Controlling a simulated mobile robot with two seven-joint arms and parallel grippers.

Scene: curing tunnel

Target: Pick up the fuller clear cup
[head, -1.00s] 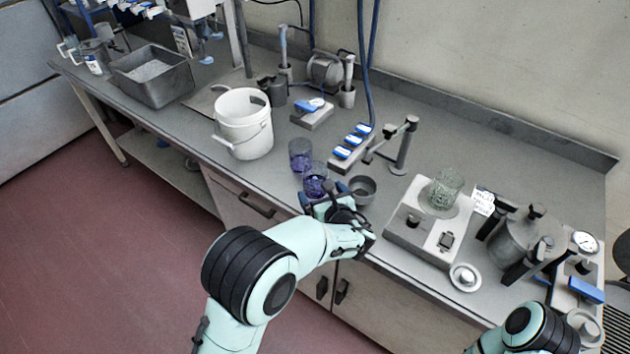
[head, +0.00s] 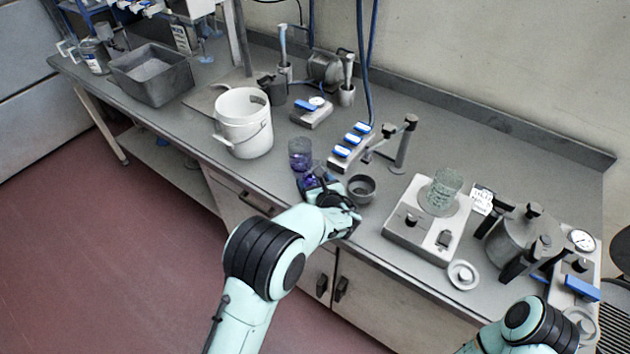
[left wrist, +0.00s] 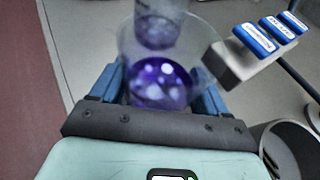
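Two clear cups with purple liquid stand near the bench's front edge. The farther clear cup (head: 300,154) stands free and also shows at the top of the left wrist view (left wrist: 157,30). The nearer clear cup (left wrist: 160,80) is between the fingers of my left gripper (left wrist: 160,92), with deep purple liquid low in it; in the head view the gripper (head: 318,184) mostly hides it. The fingers are spread, one on each side of this cup; I see no clear grip on it. My right gripper is out of view; only its arm shows at the lower right.
A grey bowl (head: 361,188) stands close to the right of my left gripper. A rack with blue-labelled pieces (head: 350,147) is behind it. A white bucket (head: 243,125) is to the left. A hotplate (head: 408,226) with a glass beaker (head: 442,188) is to the right.

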